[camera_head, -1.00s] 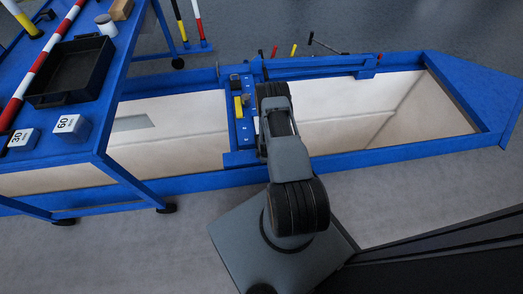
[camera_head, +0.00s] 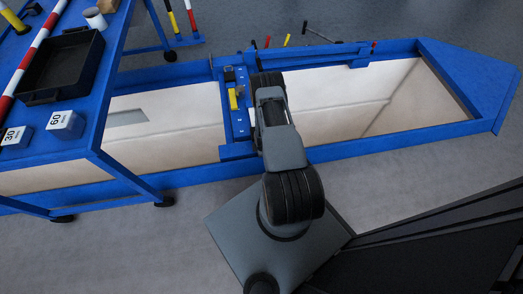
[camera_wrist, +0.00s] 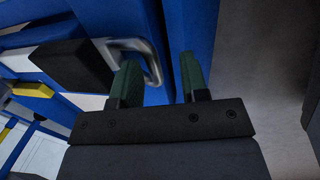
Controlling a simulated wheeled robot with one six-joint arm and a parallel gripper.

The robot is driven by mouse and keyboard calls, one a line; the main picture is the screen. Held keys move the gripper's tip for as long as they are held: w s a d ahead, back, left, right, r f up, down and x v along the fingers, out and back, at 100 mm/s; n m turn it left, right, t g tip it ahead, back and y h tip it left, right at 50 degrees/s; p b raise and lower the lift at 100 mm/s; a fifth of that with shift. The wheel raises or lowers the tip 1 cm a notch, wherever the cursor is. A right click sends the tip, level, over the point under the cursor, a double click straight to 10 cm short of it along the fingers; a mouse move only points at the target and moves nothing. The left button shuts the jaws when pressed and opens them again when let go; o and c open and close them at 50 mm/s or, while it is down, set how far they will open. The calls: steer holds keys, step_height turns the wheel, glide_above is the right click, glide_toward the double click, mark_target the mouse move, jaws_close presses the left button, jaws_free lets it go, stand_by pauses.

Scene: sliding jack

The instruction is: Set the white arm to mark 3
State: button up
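In the wrist view my gripper (camera_wrist: 160,58) has two green fingers spread apart. A grey metal loop handle (camera_wrist: 130,46) is at the left finger, and its right side shows between the fingers. I cannot tell whether they touch. A black block (camera_wrist: 72,64) is beside the loop. In the head view my arm reaches over the blue crosspiece (camera_head: 236,128) of the jack, which carries a yellow part (camera_head: 233,98). My fingers are hidden there behind my arm. I cannot pick out a white arm or number marks on the jack with certainty.
The jack's blue frame (camera_head: 410,136) surrounds a pale pit. At left, a blue table (camera_head: 108,80) holds a black tray (camera_head: 60,65) and blocks labelled 30 (camera_head: 16,137) and 60 (camera_head: 65,123). Several thin coloured rods stand beyond the frame. Grey floor is clear in front.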

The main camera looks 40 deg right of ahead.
step_height(320, 180, up, 14)
steer(key=s+a+p, duration=0.1)
steer(key=s+p, duration=0.1)
steer(key=p, duration=0.3)
steer(key=shift+s+f, duration=0.15)
steer(key=shift+f, duration=0.05)
steer(key=w+a+r+m+p, duration=0.2)
steer(key=r+p, duration=0.2)
steer(key=r, duration=0.9)
steer(key=w+a+r+m+p, duration=0.1)
steer(key=w+a+r+p, duration=0.3)
steer(key=r, duration=0.8)
steer(key=w+r+m+p, duration=0.15)
steer(key=r+p, duration=0.35)
steer(key=r, duration=0.8)
steer(key=s+a+r+m+p, duration=0.2)
steer(key=s+a+r+p, duration=0.1)
steer(key=r, duration=0.8)
steer(key=s+a+r+m+t+p, duration=0.1)
steer(key=s+a+r+m+p, duration=0.2)
steer(key=r, duration=0.9)
steer(key=s+a+r+m+y+p, duration=0.1)
steer(key=s+a+r+m+p, duration=0.2)
steer(key=s+a+r+p, duration=0.2)
steer(key=s+r+p, duration=0.3)
steer(key=s+r, duration=0.1)
steer(key=r, duration=0.3)
steer(key=shift+s+r+t, duration=0.2)
steer(key=shift+s+t, duration=0.1)
steer(key=shift+s, duration=0.05)
